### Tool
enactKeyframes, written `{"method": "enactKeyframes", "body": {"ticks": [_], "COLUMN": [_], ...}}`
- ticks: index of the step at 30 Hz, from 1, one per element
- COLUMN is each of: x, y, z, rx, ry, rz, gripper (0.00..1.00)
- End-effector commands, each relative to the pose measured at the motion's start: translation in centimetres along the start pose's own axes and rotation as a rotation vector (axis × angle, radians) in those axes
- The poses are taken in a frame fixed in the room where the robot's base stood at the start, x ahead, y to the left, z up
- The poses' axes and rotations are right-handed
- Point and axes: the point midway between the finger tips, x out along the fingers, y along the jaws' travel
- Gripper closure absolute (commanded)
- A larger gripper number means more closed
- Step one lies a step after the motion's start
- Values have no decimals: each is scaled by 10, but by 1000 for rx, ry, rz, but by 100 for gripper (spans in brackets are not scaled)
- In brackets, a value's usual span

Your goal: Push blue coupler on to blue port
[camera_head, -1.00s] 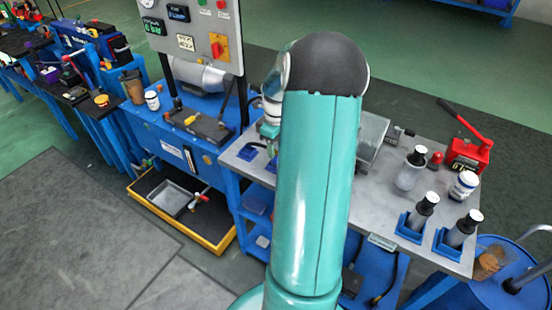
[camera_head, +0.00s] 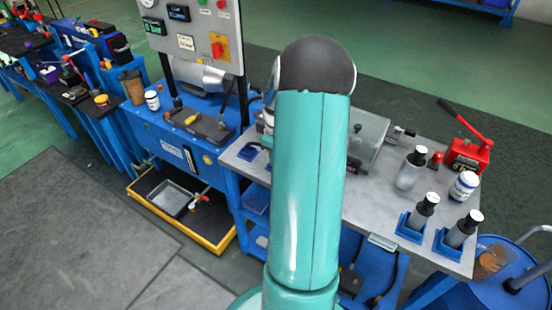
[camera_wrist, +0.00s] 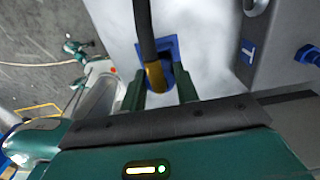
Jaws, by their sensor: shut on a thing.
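In the wrist view, my gripper (camera_wrist: 159,80) is shut on the coupler (camera_wrist: 155,76), which shows a brass-yellow part at the end of a thick black hose (camera_wrist: 146,30). A blue piece (camera_wrist: 170,48) shows behind and around it; I cannot tell whether this is part of the coupler or a holder on the table. A blue port (camera_wrist: 308,55) sticks out of a grey box (camera_wrist: 275,55) at the right edge, apart from my gripper. In the head view my own arm hides the gripper, the coupler and the port.
In the head view, a clear-walled chamber (camera_head: 368,140) stands right of my arm on the grey table (camera_head: 375,205). A red lever pump (camera_head: 467,152) and several bottles stand further right. A blue bench with a control panel (camera_head: 192,35) stands at the left.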

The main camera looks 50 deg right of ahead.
Motion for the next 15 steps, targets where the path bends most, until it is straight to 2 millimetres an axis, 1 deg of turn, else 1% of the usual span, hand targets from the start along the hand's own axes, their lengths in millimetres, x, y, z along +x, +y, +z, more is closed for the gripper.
{"method": "enactKeyframes", "body": {"ticks": [15], "x": [-21], "y": [0], "z": [0], "rx": [0], "ry": [0], "rz": [-2], "gripper": [95]}}
